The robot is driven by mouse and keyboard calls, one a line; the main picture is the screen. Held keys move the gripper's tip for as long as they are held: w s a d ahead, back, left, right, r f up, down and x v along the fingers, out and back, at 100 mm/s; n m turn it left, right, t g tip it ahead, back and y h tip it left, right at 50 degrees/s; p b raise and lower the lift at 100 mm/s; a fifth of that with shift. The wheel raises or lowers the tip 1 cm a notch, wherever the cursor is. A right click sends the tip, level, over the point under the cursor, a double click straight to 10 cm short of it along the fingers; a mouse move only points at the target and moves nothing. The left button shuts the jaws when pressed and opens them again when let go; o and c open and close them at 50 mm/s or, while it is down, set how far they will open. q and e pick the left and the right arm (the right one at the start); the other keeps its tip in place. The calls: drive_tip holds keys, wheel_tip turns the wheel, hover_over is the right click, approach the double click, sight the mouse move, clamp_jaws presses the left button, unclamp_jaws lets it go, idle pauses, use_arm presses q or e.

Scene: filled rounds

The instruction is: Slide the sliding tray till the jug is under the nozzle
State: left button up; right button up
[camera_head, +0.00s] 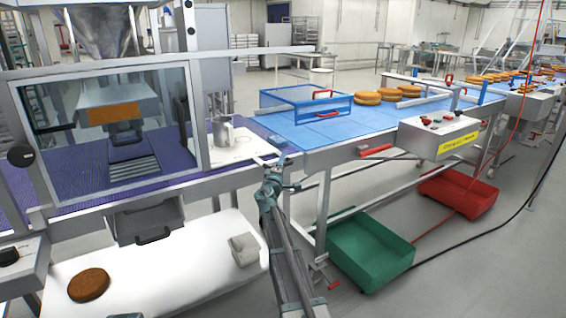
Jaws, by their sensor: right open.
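The metal jug (222,132) stands upright on the white sliding tray (238,150), at the right of the windowed machine. A steel hopper (100,32) sits above the machine. Behind the window a grey housing (118,95) shows, left of the jug; I cannot clearly make out the nozzle itself. The jug is not below the hopper. My right gripper (269,166) is open at the right end of the tray, close to its edge; I cannot tell whether it touches.
A blue conveyor (335,130) with a blue guard frame (305,99) and brown rounds (368,98) runs right. A control box (438,137) sits at its front. Green (370,250) and red (458,195) bins stand below. A white surface (170,270) holds a round and a cloth.

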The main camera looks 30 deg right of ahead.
clamp_jaws()
drive_tip(key=shift+d, duration=0.1)
idle(1.2)
